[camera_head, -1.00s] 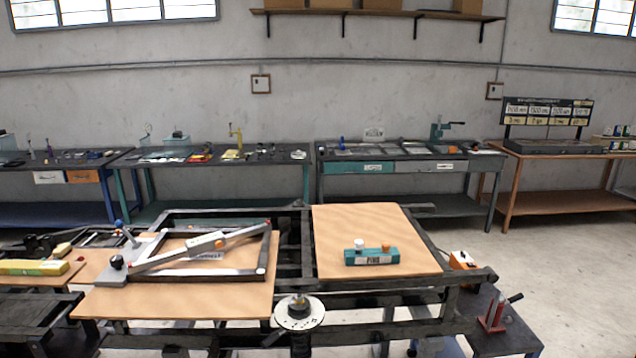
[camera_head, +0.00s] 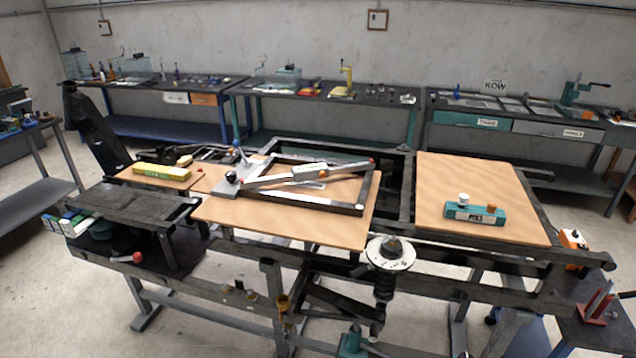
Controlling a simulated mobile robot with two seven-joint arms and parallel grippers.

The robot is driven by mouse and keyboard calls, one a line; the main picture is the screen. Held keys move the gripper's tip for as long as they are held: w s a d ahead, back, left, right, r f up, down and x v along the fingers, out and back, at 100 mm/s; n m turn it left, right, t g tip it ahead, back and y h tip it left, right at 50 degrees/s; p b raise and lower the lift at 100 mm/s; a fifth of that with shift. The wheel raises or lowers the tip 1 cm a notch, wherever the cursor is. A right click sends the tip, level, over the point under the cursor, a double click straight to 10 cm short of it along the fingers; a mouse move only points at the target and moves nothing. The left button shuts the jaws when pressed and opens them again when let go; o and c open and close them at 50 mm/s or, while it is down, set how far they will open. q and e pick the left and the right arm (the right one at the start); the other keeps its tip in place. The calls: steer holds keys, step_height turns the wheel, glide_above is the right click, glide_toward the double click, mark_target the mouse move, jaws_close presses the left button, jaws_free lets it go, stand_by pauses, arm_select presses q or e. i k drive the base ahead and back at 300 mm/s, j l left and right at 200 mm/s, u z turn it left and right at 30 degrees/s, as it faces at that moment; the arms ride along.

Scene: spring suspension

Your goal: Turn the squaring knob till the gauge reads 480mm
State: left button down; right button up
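A dark rectangular frame (camera_head: 338,207) lies on a tan board on the bench. A diagonal bar with a pale gauge block (camera_head: 309,172) crosses it; its reading is too small to make out. At the frame's left corner is a grey plate (camera_head: 226,188) with a black round knob (camera_head: 231,177) and a blue-tipped lever (camera_head: 236,144). I cannot tell for sure which of these is the squaring knob. A white marked disc (camera_head: 391,254) with a dark hub sits at the bench's front edge. Neither of my grippers is in view.
A yellow block (camera_head: 161,172) lies at left. A red clamp (camera_head: 597,305) stands at lower right. Dark rails and a spring strut (camera_head: 384,285) fill the front. Other benches line the wall.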

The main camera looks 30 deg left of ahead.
mark_target(231, 176)
steer(key=u, duration=1.45)
